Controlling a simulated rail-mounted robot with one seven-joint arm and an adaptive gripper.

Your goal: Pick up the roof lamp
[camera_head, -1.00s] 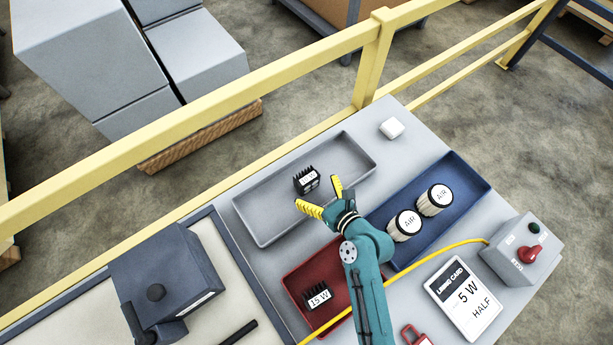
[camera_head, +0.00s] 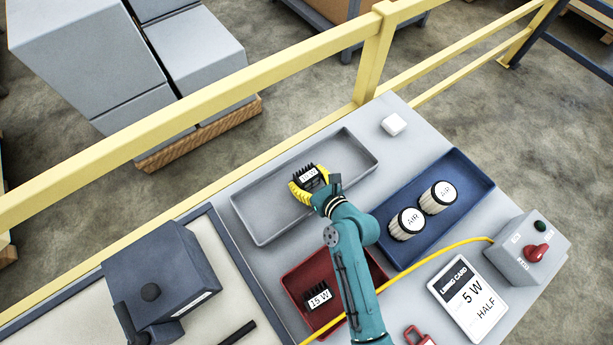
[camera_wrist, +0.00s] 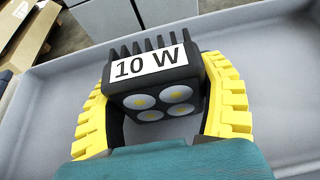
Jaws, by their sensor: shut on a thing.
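A black finned lamp (camera_head: 308,174) with a white label sits in the grey tray (camera_head: 254,232). In the wrist view the lamp (camera_wrist: 152,82) shows the label "10 W" and round lenses facing me. My gripper (camera_head: 314,186) has its yellow fingers on both sides of this lamp and is shut on it; the fingers also show in the wrist view (camera_wrist: 160,108). I cannot tell whether the lamp is clear of the tray floor. A second black finned lamp (camera_head: 318,298), labelled "15 W", lies in the red tray (camera_head: 296,275), partly near my arm.
A blue tray (camera_head: 474,180) holds two white "AIR" filters (camera_head: 424,207). A card (camera_head: 467,300) reads "5 W HALF". A control box (camera_head: 524,250) with a red knob stands right. A yellow rail (camera_head: 370,60) runs behind. A yellow cable (camera_head: 440,250) crosses the bench.

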